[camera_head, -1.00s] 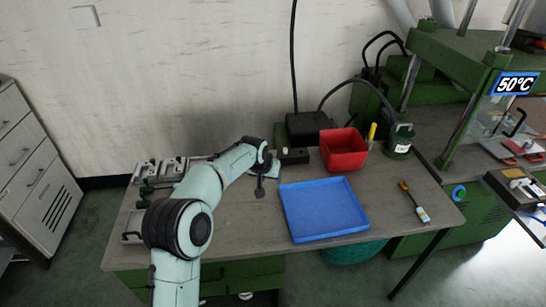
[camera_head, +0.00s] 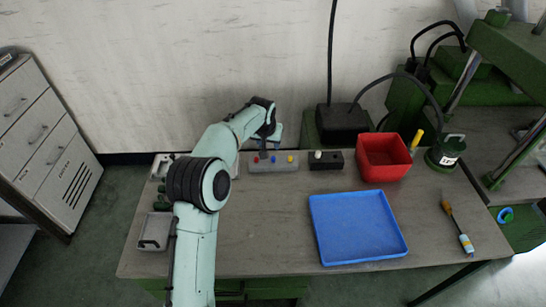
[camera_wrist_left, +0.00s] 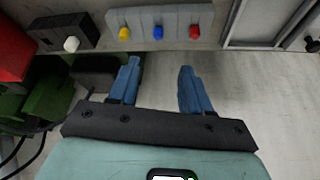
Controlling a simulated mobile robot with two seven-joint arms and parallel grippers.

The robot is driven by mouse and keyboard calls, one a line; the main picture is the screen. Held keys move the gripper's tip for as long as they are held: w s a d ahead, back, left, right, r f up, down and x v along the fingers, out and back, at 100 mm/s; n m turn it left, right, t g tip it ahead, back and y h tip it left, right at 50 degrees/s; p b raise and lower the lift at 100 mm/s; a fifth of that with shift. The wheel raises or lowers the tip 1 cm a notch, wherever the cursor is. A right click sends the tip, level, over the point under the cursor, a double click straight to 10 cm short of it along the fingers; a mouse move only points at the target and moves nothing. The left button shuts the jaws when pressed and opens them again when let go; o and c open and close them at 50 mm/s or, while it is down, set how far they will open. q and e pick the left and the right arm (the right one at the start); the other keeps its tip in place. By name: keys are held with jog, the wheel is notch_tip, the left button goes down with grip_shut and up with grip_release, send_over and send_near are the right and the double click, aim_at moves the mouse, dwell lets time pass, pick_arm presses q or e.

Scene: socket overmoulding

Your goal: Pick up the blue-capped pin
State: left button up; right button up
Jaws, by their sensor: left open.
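The blue-capped pin (camera_head: 273,159) stands in a grey block (camera_head: 282,168), between a red-capped pin (camera_head: 257,159) and a yellow-capped pin (camera_head: 290,159). In the left wrist view, the blue cap (camera_wrist_left: 158,32) shows beyond the fingertips, roughly in line with the gap between them. My left gripper (camera_wrist_left: 160,67) is open and empty, with its blue fingers apart. In the head view my left gripper (camera_head: 276,134) is near the back of the block, and its fingers are partly hidden by the wrist. My right gripper is not in view.
A black block with a white knob (camera_head: 326,160) sits right of the pin block. A red bin (camera_head: 384,160), blue tray (camera_head: 358,228) and screwdriver-like tool (camera_head: 455,228) are farther right. Metal fixtures (camera_head: 155,232) stand at the left edge.

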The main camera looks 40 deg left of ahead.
pick_arm(q)
send_over(273, 157)
jog(key=s, duration=0.2)
jog(key=f, duration=0.5)
jog(key=shift+s+d+f, duration=0.1)
jog(key=shift+d+f, duration=0.25)
jog(key=shift+f, duration=0.05)
jog(key=x, duration=0.2)
jog(key=p+x, duration=0.1)
jog(key=x, duration=0.2)
jog(key=shift+d+f, duration=0.15)
jog(key=shift+d, duration=0.05)
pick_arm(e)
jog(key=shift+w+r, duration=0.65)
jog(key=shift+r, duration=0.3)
pick_arm(q)
grip_shut()
